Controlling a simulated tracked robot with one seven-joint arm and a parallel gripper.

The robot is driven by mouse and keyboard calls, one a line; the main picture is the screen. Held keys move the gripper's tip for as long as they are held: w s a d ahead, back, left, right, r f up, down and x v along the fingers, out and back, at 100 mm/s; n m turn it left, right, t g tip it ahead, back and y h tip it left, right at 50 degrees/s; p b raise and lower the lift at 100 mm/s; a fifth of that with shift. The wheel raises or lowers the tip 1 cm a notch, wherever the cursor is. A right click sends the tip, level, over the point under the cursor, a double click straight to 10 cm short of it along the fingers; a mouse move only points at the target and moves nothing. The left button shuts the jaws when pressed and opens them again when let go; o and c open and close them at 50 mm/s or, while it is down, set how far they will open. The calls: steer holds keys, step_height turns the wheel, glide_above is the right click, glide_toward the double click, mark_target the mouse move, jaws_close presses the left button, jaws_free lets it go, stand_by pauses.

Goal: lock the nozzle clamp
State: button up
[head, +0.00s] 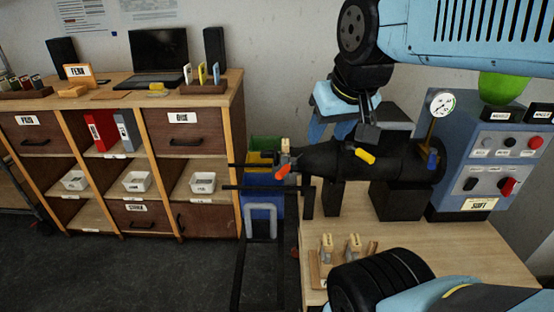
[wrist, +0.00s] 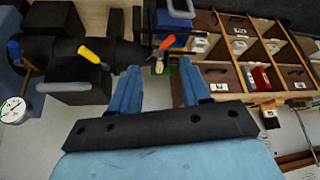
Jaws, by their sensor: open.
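A black machine (head: 340,160) with a tapering nozzle lies horizontally above the wooden bench. An orange lever (head: 283,172) sits at its nozzle end, beside a small wooden piece (head: 285,145). The orange lever also shows in the wrist view (wrist: 167,42), just beyond the gap between my fingertips. A yellow lever (head: 365,155) is on the machine's middle and a blue lever (head: 432,160) near its rear end. No label marks the nozzle clamp. My gripper (wrist: 160,76) is open and empty, its two blue fingers apart. In the head view its blue fingers are partly hidden behind the machine.
A pressure gauge (head: 441,103) and a control box (head: 490,160) with switches stand at the right. Small wooden pieces (head: 340,248) stand on the bench front. Thin black bars (head: 262,188) stick out near the nozzle. A shelf unit (head: 120,150) stands left, with dark floor between.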

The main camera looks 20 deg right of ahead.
steer(key=shift+w+a+r, duration=0.1)
steer(key=shift+w+r, duration=0.05)
steer(key=shift+w, duration=0.5)
steer(key=c, duration=0.3)
steer(key=w, duration=0.2)
steer(key=w+n+g, duration=0.1)
steer(key=w, duration=0.1)
steer(key=w+a+n+g, duration=0.1)
steer(key=w, duration=0.1)
steer(key=shift+w+r+h, duration=0.15)
steer(key=shift+r+h, duration=0.1)
steer(key=shift+h, duration=0.05)
jaws_close()
steer(key=w+a+f+n+g, duration=0.2)
steer(key=w+f, duration=0.2)
steer(key=w, duration=0.4)
steer(key=w+a+f+n+g+h, duration=0.1)
steer(key=w+a+f+n+g, duration=0.1)
steer(key=w+f, duration=0.3)
steer(key=w+a+f+n+g+h, duration=0.1)
steer(key=w+f, duration=0.4)
steer(key=w, duration=0.5)
steer(key=shift+w+a+n+g, duration=0.4)
steer(key=shift+a+n+g, duration=0.4)
steer(key=shift+a, duration=0.35)
